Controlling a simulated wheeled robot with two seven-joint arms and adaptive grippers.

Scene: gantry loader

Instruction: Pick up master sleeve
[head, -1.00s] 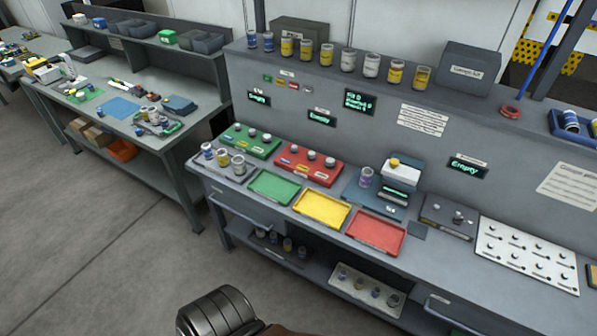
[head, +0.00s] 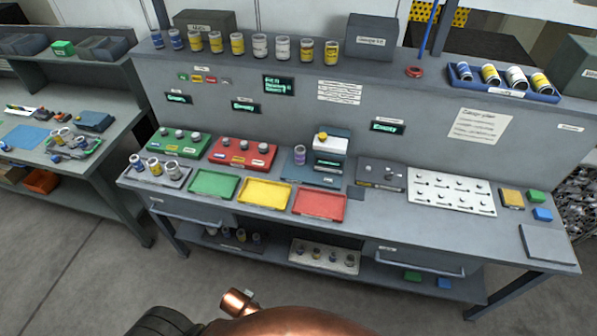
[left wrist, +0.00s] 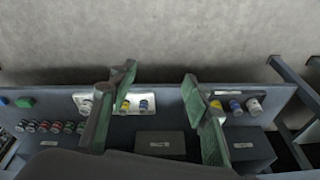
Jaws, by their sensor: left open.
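No label reading "master sleeve" is legible, so I cannot tell which sleeve it is. A purple-banded sleeve (head: 299,155) stands beside the gauge device (head: 330,150) on the bench. On the lower shelf, a white tray (head: 324,268) holds several small sleeves; this white tray also shows in the left wrist view (left wrist: 82,98). A dark tray with sleeves (head: 232,245) sits left of it, and this dark tray appears at right in the wrist view (left wrist: 222,95). My left gripper (left wrist: 158,88) is open, its green fingers wide apart, with nothing between them. My right gripper is out of view.
Green (head: 213,184), yellow (head: 264,193) and red (head: 319,203) trays line the bench front. A grey tray (head: 180,182) holds sleeves at the left end. More sleeves stand on the upper ledge and in a blue bin (head: 505,94). Drawer handles stick out in front.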

